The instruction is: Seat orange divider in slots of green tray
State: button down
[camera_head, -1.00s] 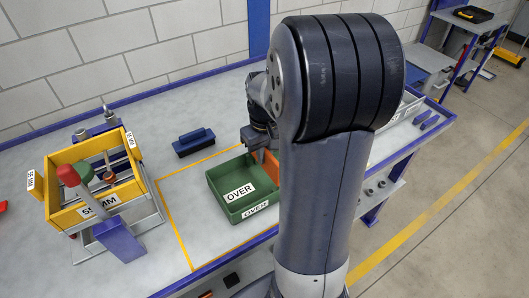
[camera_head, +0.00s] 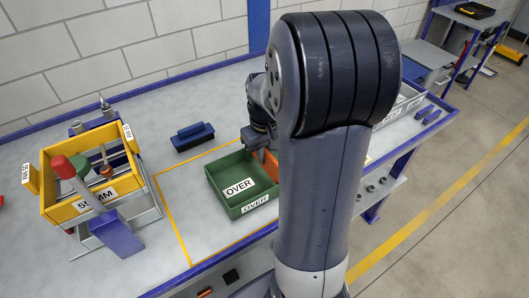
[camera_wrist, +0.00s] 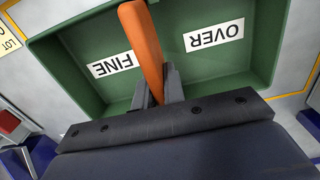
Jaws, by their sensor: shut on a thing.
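The green tray (camera_head: 224,201) sits on the table inside a yellow outline, partly hidden by my arm in the head view. In the wrist view the tray (camera_wrist: 85,50) has an OVER label on one side of its floor and a FINE label on the other. The orange divider (camera_wrist: 142,40) runs between the two labels. My gripper (camera_wrist: 158,85) is shut on the divider's near end. The divider (camera_head: 268,162) shows only as a small piece beside my arm in the head view. Its lower edge and the tray's slots are hidden, so I cannot tell whether it is seated.
A yellow frame marked 55 MM (camera_head: 70,207) stands on the table at left. A dark blue brush-like block (camera_head: 193,136) lies behind the tray. Grey bins (camera_head: 400,103) stand at right behind my arm.

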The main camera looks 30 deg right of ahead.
aim_at(264, 168)
jog(key=shift+f+b, duration=1.1)
jog(key=shift+f, duration=0.55)
jog(key=c, duration=1.4)
grip_release()
jog(key=shift+r, duration=0.15)
notch_tip(264, 168, up, 11)
jog(key=shift+f, duration=0.15)
notch_tip(264, 168, down, 11)
jog(key=shift+r, duration=0.1)
jog(key=shift+r+p, duration=0.5)
jog(key=shift+r, duration=0.1)
